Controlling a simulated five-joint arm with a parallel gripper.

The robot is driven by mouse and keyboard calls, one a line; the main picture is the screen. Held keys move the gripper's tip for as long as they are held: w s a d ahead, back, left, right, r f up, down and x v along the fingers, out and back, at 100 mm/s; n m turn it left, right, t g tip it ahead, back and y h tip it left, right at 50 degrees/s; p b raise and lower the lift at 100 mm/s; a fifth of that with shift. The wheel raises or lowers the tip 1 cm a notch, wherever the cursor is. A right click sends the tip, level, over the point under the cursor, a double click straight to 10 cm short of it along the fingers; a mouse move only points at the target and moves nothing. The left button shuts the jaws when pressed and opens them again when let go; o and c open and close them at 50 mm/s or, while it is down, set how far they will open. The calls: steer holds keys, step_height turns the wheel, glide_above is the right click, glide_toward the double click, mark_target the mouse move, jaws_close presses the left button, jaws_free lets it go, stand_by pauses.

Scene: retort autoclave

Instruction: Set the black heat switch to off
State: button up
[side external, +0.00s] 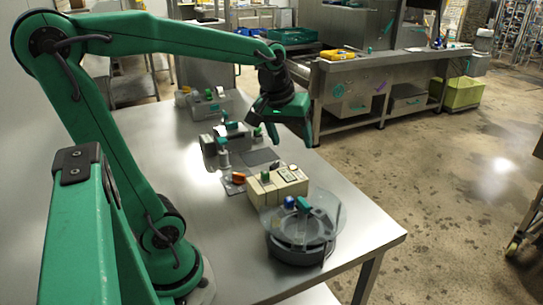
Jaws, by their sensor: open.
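My gripper (281,130) is open and empty, pointing down above the far right part of the table. A cream control box (278,189) stands nearer the camera, below and in front of my gripper, apart from it. The box carries a green knob (265,176) and small dark and light parts on top. The black heat switch is too small to make out for certain, and so is its setting. A round dark vessel (297,250) with a clear, wide lid stands beside the box, with a blue knob (289,202) and a teal part (303,205) on top.
A red-orange piece (238,177) and a grey plate (260,157) lie near the box. Grey devices (232,136) stand behind, left of my gripper. The metal table (368,238) is bare at its front right corner. A steel counter (385,65) stands beyond.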

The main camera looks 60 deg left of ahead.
steer(key=w+a+f+n+g, duration=0.1)
steer(key=w+a+f+n, duration=0.25)
steer(key=a, duration=0.25)
steer(key=w+a+f+n+g, duration=0.1)
steer(key=w+a+f+n, duration=0.1)
steer(key=w+a+n, duration=0.3)
steer(key=n+g, duration=0.2)
steer(key=n, duration=0.5)
glide_above(274, 164)
steer(key=shift+h, duration=0.4)
step_height(274, 164, down, 10)
steer(key=shift+f, duration=0.1)
steer(key=shift+a+f, duration=0.15)
steer(key=shift+f, duration=0.1)
steer(key=shift+f, duration=3.85)
steer(key=c, duration=1)
